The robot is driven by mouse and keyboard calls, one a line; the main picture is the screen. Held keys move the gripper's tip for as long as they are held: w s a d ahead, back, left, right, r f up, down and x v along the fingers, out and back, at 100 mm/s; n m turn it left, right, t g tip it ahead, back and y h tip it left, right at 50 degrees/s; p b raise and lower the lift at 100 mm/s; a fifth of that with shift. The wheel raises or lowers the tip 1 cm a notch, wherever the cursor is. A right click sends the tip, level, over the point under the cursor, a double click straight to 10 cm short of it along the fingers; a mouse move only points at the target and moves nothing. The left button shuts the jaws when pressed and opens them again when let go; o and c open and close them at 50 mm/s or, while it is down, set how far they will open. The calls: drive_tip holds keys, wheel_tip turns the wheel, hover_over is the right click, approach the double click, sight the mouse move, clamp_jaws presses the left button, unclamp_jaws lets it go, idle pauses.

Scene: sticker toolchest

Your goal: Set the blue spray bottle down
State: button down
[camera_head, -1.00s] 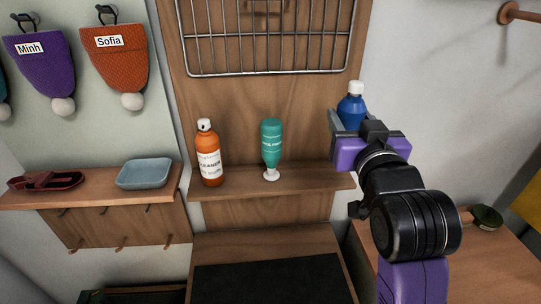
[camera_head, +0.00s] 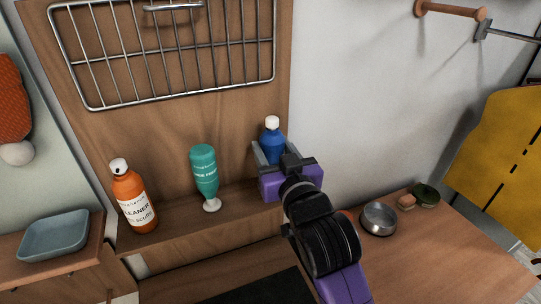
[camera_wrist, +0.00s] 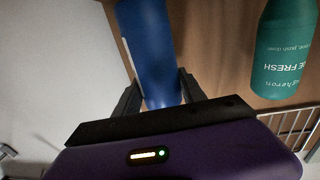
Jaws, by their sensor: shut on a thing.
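The blue spray bottle (camera_head: 271,146) has a white cap and is upright between the fingers of my gripper (camera_head: 270,158). It is at the right end of the wooden shelf (camera_head: 245,196). My gripper hides its lower part in the head view, so I cannot tell whether its base touches the shelf. In the wrist view the blue bottle (camera_wrist: 150,50) is between both fingers of my gripper (camera_wrist: 156,92), which is shut on it.
A teal bottle (camera_head: 205,172) and an orange cleaner bottle (camera_head: 133,200) stand on the shelf to the left. A wire rack (camera_head: 170,50) hangs above. A metal bowl (camera_head: 379,218) and a green bowl (camera_head: 425,194) are on the right-hand table (camera_head: 430,255).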

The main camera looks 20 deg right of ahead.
drive_tip(key=shift+f, duration=0.95)
drive_tip(key=shift+f, duration=0.1)
drive_tip(key=c, duration=0.7)
unclamp_jaws()
drive_tip(key=shift+o, duration=0.2)
drive_tip(key=shift+s, duration=0.1)
drive_tip(key=s+a+b, duration=0.1)
drive_tip(key=s+b, duration=0.1)
drive_tip(key=s, duration=1)
